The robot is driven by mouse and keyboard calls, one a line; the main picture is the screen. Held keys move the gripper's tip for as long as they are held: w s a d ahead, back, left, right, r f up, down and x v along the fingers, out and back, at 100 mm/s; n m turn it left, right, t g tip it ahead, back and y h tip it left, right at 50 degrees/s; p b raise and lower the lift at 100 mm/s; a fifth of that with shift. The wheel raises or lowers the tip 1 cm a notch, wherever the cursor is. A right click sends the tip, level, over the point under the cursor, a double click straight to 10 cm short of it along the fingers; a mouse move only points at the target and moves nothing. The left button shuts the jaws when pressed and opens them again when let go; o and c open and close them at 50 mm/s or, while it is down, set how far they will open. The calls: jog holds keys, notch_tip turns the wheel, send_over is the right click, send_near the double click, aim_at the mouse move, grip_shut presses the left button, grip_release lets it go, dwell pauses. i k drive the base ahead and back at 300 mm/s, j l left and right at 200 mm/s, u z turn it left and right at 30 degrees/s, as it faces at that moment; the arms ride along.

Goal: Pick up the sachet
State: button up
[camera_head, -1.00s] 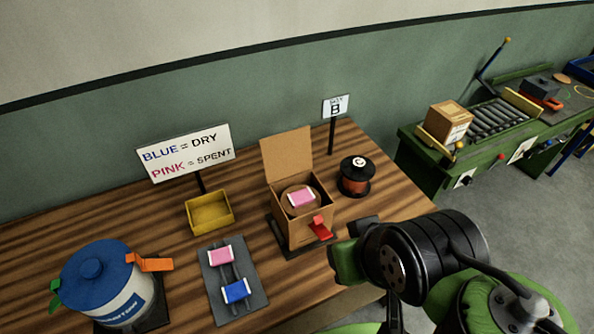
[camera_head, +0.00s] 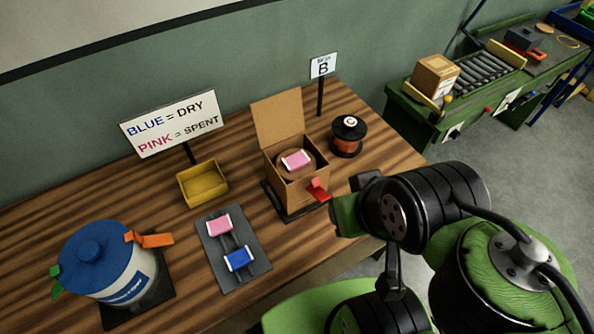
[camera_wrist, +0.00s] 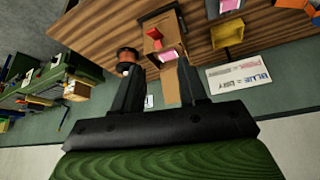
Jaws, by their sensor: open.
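A pink sachet (camera_head: 296,160) lies on a round brown spool inside the open cardboard box (camera_head: 300,192), and it also shows in the wrist view (camera_wrist: 168,56). Another pink sachet (camera_head: 219,225) and a blue sachet (camera_head: 238,259) lie on a dark grey tray (camera_head: 253,281) in front of the box. My gripper (camera_wrist: 158,72) is open and empty in the wrist view, its two fingers pointing toward the box from some distance. In the head view my arm's end is right of the box, and the fingertips are mostly hidden.
A sign (camera_head: 172,124) reads blue is dry, pink is spent. A yellow bin (camera_head: 203,184), a blue-lidded canister (camera_head: 108,267), a dark spool with orange winding (camera_head: 347,137) and a B sign (camera_head: 323,66) stand on the wooden table. A green conveyor bench (camera_head: 440,118) is at right.

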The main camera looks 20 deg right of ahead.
aim_at(292, 162)
jog(key=i+l+u, duration=0.1)
jog(key=l+u, duration=0.15)
jog(key=u, duration=0.2)
jog(key=l+u, duration=0.25)
jog(key=u, duration=0.2)
jog(key=l+u, duration=0.25)
jog(key=u, duration=0.2)
jog(key=l+u, duration=0.3)
jog(key=u, duration=0.15)
jog(key=l+u, duration=0.25)
jog(key=u, duration=0.2)
jog(key=k+j, duration=0.05)
